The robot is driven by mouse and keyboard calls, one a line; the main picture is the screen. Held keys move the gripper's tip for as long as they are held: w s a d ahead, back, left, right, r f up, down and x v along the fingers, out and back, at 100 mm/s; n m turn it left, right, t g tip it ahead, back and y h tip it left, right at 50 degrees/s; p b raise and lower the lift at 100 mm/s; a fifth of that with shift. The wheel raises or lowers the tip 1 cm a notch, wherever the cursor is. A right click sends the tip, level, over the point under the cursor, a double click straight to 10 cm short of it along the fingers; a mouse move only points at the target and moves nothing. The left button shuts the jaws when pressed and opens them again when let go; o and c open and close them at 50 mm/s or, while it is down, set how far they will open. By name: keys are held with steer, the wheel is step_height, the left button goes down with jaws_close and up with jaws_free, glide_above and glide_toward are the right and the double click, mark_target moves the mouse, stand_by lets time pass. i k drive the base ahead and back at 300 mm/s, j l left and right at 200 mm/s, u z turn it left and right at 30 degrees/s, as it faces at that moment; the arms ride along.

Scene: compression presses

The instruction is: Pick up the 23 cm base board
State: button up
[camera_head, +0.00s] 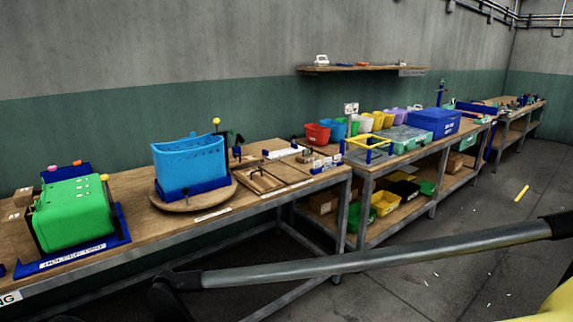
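Flat wooden boards lie on the near workbench, right of the blue bin. One brown board with dark edges (262,182) is at the front, and another (287,172) lies just behind it. They are small in view, and I cannot read any size marking, so I cannot tell which is the 23 cm base board. A grey link of my arm crosses the lower part of the view and ends in a dark joint at lower left. My gripper does not show clearly anywhere in this view.
The workbench (140,262) also holds a green machine (75,218) in a blue holder and a blue bin (190,165) on a round wooden base. Farther right, another bench carries colored bins and a blue box (433,121). Open floor (450,245) lies at right.

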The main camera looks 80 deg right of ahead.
mark_target(238, 158)
steer(key=z, duration=2.35)
steer(key=i+l+u, duration=0.45)
steer(key=i, duration=0.25)
steer(key=i+l+u, duration=0.45)
steer(key=i+l, duration=0.2)
steer(key=i+l+u, duration=0.4)
steer(key=l, duration=0.55)
steer(key=i, duration=0.1)
